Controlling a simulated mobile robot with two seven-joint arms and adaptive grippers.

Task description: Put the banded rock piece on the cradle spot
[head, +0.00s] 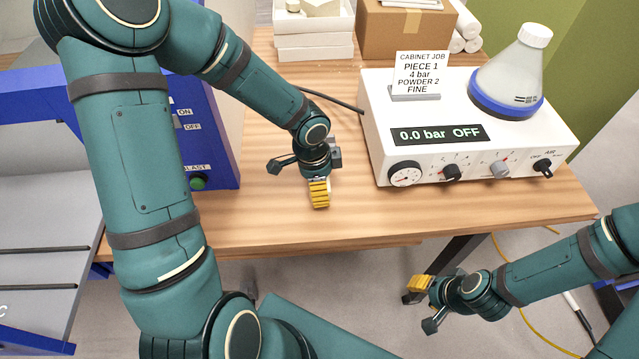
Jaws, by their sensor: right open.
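I see neither the banded rock piece nor the cradle spot in the head view. My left gripper (318,190) hangs over the wooden table, left of the white control unit. One yellow ridged fingertip pad shows, and I cannot tell whether this gripper is open or holds anything. My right gripper (424,304) is open in front of the table's front edge, at the lower right. Its yellow pad shows, and I see nothing between its fingers.
The white control unit (470,165) reads "0.0 bar OFF". It carries a bottle (510,72) and a card (421,73) reading "PIECE 1". A blue cabinet (215,145) stands left. White trays (314,38) and a cardboard box (405,32) stand behind. The table front (270,225) is clear.

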